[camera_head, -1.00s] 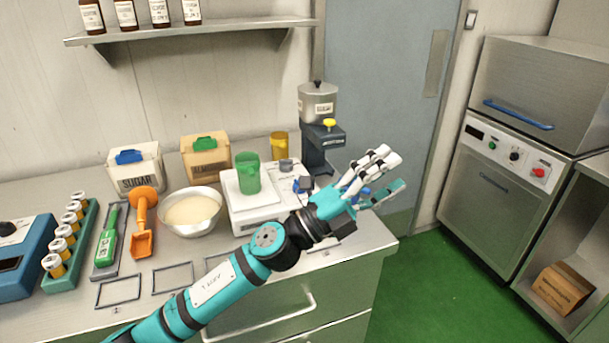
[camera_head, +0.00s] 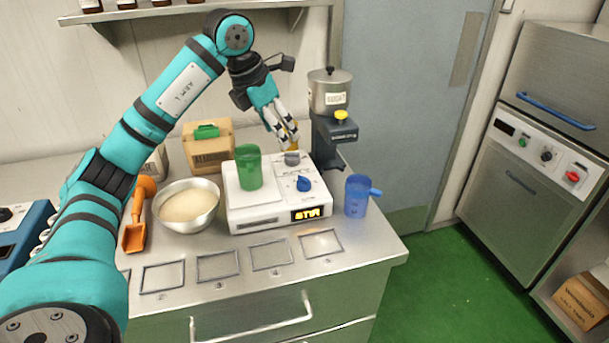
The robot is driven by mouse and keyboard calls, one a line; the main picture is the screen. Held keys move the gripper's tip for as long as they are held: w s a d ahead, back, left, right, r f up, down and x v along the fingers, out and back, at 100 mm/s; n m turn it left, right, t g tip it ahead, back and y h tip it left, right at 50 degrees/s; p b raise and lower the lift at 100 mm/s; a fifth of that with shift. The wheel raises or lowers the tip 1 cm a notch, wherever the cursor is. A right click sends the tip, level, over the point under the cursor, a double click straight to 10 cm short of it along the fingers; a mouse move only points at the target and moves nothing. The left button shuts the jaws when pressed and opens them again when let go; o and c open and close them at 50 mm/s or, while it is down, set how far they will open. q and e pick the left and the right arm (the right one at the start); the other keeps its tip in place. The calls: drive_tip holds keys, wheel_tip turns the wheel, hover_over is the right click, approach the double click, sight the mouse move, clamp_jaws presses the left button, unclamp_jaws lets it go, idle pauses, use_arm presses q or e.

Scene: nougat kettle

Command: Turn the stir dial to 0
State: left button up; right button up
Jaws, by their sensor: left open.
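The white stirring machine (camera_head: 262,222) stands on the counter with a small lit orange display (camera_head: 310,214) on its front. A blue dial (camera_head: 303,184) sits on its top right part; the number it points to is too small to read. A grey round piece (camera_head: 292,158) sits behind the blue dial. A green cup (camera_head: 249,168) stands on the machine's left plate. My left gripper (camera_head: 283,134) is open, pointing down above and behind the grey piece, apart from the blue dial. It partly hides a yellow cup (camera_head: 294,137). My right gripper is not in view.
A blue jug (camera_head: 356,196) stands right of the machine. A metal hopper device (camera_head: 330,95) stands behind it. A bowl of pale mix (camera_head: 187,203) and an orange scoop (camera_head: 136,230) are on the left. Empty outlined frames (camera_head: 217,265) lie along the front.

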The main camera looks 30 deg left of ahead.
sight(302, 178)
use_arm(q)
drive_tip(key=p+x, duration=0.2)
drive_tip(key=x, duration=1.5)
drive_tip(key=shift+d+r, duration=0.1)
drive_tip(key=shift+d, duration=0.1)
drive_tip(key=c, duration=1.1)
